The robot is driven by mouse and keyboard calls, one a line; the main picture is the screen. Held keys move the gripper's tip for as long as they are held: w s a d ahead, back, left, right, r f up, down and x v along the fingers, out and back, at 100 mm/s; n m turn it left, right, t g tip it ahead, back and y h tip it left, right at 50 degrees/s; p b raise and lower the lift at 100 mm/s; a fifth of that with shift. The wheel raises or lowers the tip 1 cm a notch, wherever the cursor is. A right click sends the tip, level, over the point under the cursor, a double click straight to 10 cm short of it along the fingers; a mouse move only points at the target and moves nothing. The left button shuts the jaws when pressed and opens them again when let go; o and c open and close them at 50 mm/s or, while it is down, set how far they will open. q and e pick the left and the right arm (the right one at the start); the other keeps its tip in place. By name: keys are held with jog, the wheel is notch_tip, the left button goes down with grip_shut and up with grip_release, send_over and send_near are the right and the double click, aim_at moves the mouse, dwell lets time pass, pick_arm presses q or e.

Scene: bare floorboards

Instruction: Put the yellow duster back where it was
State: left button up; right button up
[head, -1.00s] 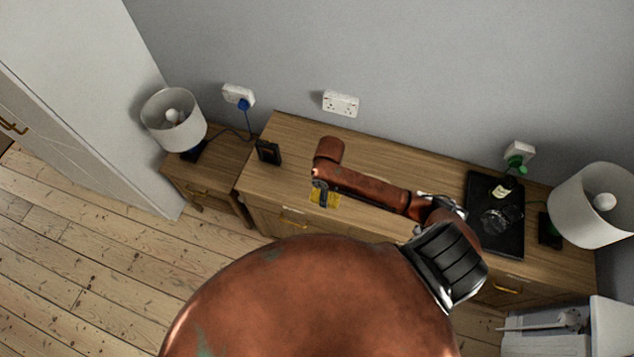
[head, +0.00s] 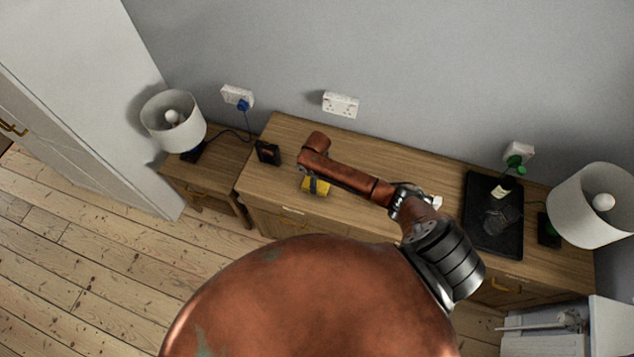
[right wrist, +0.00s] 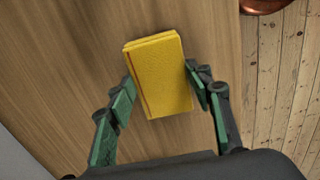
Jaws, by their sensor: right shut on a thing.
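The yellow duster (head: 322,190) is a folded yellow block over the wooden dresser top, near its front edge in the head view. It also shows in the right wrist view (right wrist: 158,72), between the green-padded fingers. My right gripper (head: 314,186) is shut on it, with one finger on each side (right wrist: 163,92). I cannot tell whether the duster touches the wood or is held slightly above it. My right arm hides part of the dresser top. My left gripper is not in view.
The dresser's back middle is clear.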

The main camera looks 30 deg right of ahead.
jog(key=o, duration=1)
jog(key=shift+f, duration=0.1)
notch_tip(320, 180, up, 12)
jog(key=shift+r, duration=0.1)
